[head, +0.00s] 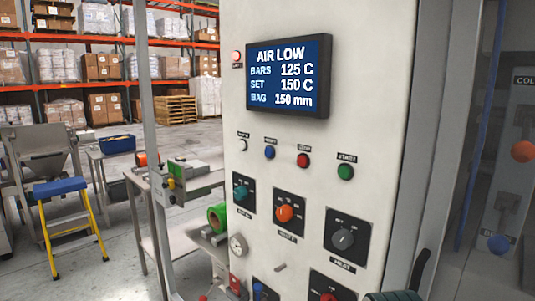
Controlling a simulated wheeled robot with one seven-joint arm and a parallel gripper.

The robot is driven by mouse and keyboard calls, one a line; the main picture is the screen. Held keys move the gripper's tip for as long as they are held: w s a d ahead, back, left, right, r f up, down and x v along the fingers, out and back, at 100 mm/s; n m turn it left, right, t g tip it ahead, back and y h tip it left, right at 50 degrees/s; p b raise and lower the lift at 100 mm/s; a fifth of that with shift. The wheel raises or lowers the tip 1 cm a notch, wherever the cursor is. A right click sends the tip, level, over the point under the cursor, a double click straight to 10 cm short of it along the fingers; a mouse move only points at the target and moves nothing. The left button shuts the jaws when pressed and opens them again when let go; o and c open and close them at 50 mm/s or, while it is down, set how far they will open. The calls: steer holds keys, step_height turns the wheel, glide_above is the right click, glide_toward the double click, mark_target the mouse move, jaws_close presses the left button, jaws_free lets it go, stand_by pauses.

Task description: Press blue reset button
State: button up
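A small round blue button (270,152) sits in the upper row of buttons on the pale control panel (230,110), below the display. Its label is too small to read surely. A white button (242,145) is to its left; a red button (303,160) and a green button (346,172) are to its right. Nothing covers the blue button. A dark curved shape with a ribbed dark green part (393,296) shows at the bottom right edge; it may be part of my gripper, cut off by the frame. It is well below and right of the blue button.
The display (290,76) reads AIR LOW. Below the buttons are teal (240,192), orange (284,213) and black (342,239) knobs. Another blue knob (498,243) is on a grey panel at right. A blue-topped step stool (62,188) stands at left.

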jaws_close()
stand_by(1.5)
